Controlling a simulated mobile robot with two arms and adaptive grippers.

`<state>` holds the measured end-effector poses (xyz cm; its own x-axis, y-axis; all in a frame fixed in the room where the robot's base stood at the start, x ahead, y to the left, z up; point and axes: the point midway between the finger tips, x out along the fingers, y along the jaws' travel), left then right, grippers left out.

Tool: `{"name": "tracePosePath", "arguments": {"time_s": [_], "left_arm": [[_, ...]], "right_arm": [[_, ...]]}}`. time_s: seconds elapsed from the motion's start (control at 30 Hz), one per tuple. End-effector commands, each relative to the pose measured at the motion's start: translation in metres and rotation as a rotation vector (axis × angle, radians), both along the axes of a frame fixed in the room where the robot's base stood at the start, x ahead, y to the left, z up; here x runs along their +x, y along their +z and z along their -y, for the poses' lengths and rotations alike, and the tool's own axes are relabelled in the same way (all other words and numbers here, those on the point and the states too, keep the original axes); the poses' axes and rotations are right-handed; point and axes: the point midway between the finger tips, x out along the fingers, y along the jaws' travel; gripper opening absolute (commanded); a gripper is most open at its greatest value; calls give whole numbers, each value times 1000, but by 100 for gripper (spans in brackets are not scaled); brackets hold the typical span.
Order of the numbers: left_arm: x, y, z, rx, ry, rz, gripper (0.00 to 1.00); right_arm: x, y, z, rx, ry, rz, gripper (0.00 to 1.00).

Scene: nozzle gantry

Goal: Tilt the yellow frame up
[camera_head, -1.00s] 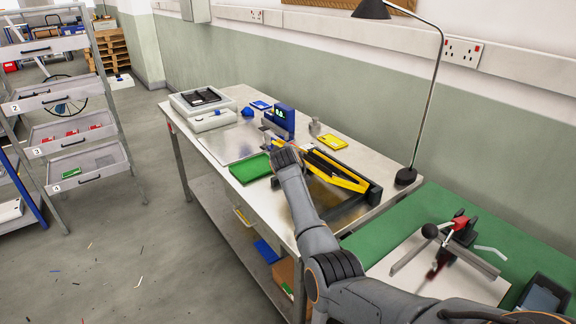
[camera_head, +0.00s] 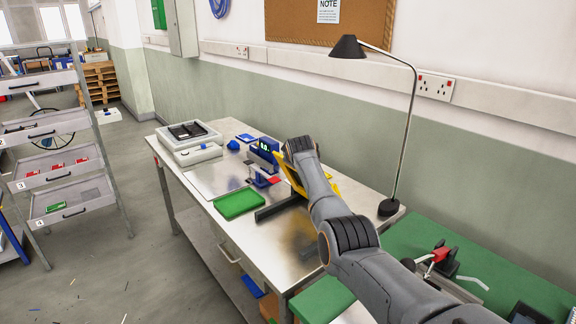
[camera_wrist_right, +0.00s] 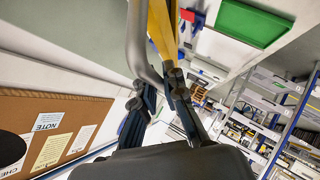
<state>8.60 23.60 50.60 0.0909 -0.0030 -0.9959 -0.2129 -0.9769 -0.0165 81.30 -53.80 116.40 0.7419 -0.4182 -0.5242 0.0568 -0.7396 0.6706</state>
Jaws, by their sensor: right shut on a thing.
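The yellow frame (camera_head: 291,174) stands tilted up over its black base (camera_head: 278,208) on the steel workbench. My right arm hides much of it in the head view. In the right wrist view the yellow frame (camera_wrist_right: 160,28) runs up from the fingers beside a grey curved bar (camera_wrist_right: 138,45). My right gripper (camera_wrist_right: 162,82) is shut on this bar, which seems to be part of the frame. In the head view my right wrist hides its fingertips. My left gripper is not in view.
A green tray (camera_head: 237,203) lies left of the base, near a blue device (camera_head: 263,152). A white box with a black insert (camera_head: 188,133) stands at the far left end. A black lamp (camera_head: 388,206) stands on the right.

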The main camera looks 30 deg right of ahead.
Motion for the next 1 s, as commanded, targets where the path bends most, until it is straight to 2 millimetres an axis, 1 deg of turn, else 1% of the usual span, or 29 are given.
{"name": "tracePosePath", "arguments": {"time_s": [0.1,0.3,0.83,0.87,0.9,0.97,1.0], "left_arm": [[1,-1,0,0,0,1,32],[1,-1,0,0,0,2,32],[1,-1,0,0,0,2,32],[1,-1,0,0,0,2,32],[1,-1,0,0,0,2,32],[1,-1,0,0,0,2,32],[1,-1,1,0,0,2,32]], "right_arm": [[0,5,7,-1,-1,1,0],[1,8,12,-1,-1,-1,0],[1,9,13,-1,1,0,0],[1,9,13,-1,1,0,14],[1,9,13,-1,1,0,22],[1,9,13,-1,1,0,34],[1,9,13,0,2,0,34]]}}
